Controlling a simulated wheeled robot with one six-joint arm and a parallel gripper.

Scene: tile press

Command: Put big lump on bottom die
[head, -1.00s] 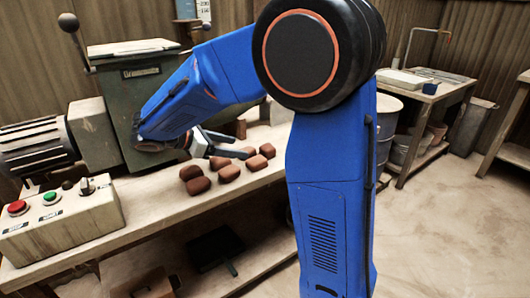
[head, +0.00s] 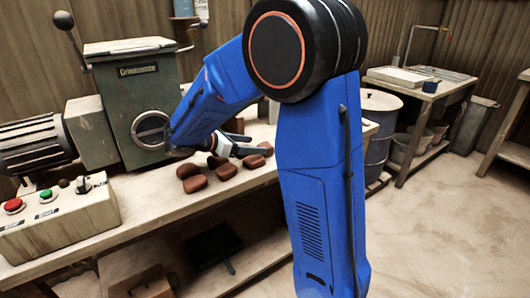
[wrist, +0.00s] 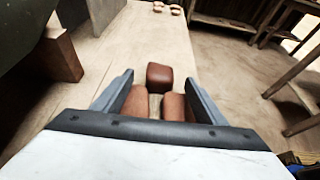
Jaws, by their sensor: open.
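Several red-brown clay lumps lie on the bench beside my gripper (head: 240,148), among them a front lump (head: 195,183) and a right-hand lump (head: 266,148). I cannot tell from size which is the big lump. In the wrist view my gripper (wrist: 159,84) is open and empty, low over the bench. One blocky lump (wrist: 159,76) stands just ahead, centred between the fingertips. Two more lumps, a left one (wrist: 136,102) and a right one (wrist: 174,106), lie nearer, between the fingers and partly hidden by the gripper. I cannot make out the bottom die.
A green machine (head: 135,95) with a motor stands on the bench (head: 150,200) to the left. A control box (head: 60,215) with red and green buttons is at the front left. Small reddish pieces (wrist: 176,9) lie further along the bench. A side table (head: 420,85) and drum (head: 380,120) stand right.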

